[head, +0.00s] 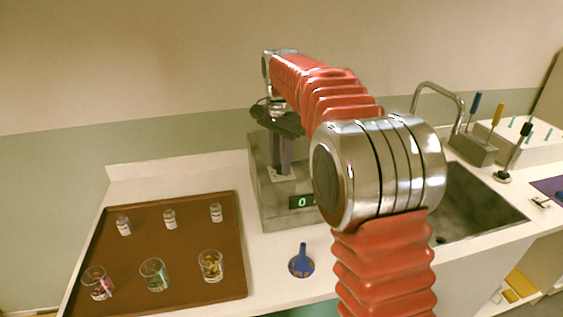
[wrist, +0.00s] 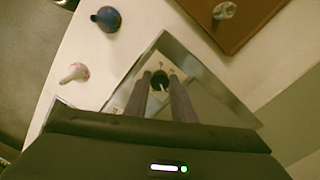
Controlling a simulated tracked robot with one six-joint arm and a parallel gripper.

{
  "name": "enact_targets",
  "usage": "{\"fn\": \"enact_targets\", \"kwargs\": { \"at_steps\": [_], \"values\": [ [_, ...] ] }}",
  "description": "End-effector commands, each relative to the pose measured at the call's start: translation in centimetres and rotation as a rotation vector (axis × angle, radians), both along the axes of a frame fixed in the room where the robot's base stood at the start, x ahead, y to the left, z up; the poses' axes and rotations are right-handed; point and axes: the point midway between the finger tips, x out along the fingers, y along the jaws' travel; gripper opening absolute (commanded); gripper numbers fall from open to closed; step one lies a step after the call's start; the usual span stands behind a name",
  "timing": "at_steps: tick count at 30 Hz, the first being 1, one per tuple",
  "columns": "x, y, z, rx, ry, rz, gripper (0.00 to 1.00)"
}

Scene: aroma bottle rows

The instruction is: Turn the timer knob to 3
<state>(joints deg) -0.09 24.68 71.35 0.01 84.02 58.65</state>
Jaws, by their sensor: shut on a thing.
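The timer is a grey metal box (head: 268,200) on the counter, with a small green display (head: 302,202) reading 0. In the wrist view its knob (wrist: 159,79) is a dark round piece with a pale pointer line, set on a light dial plate. My gripper (wrist: 160,86) has its two fingers on either side of the knob and is shut on it. In the head view my gripper (head: 281,172) points straight down onto the box's top, and the knob is hidden there. The dial marks are too small to read.
A brown tray (head: 180,302) at left holds several small bottles and glasses. A sink (head: 470,215) and a tool holder (head: 473,149) are at right.

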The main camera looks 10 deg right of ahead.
Motion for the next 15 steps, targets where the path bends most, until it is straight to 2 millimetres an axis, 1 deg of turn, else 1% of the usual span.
{"fn": "enact_targets", "kwargs": {
  "at_steps": [10,11,15],
  "values": [
    [0.21,-0.04,0.22,-0.001,-0.010,-0.004,0.01],
    [0.20,-0.04,0.23,-0.001,-0.010,-0.004,0.24],
    [0.14,-0.03,0.18,0.000,-0.007,-0.003,0.34]
  ]
}}
